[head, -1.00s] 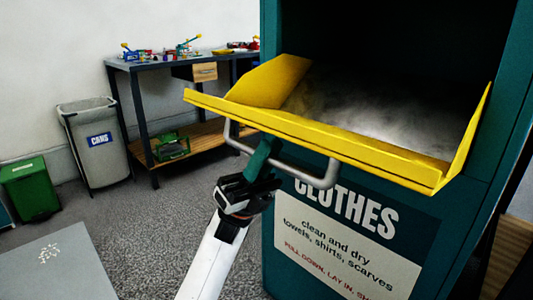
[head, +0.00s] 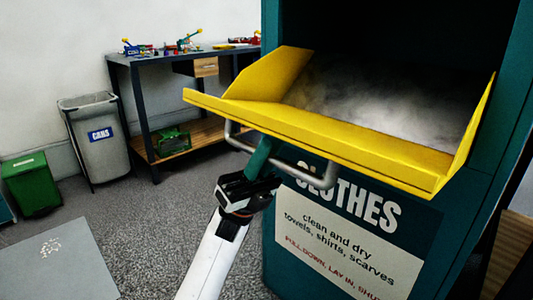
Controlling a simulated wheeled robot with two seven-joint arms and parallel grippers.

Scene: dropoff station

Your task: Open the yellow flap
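The yellow flap (head: 335,143) of the teal clothes bin (head: 440,215) is tilted down and open, with its grey metal inside and the dark opening showing. A grey bar handle (head: 318,180) hangs under its front edge. My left gripper (head: 262,158) is below the left part of the flap, with its green fingers reaching up to the handle. The fingers overlap the handle bar, and I cannot tell whether they are closed around it. My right gripper is not in view.
A workbench (head: 180,55) with small coloured items stands at the back left. A grey cans bin (head: 97,140) and a green bin (head: 32,185) stand left of it. The carpet (head: 125,225) between them and the clothes bin is clear.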

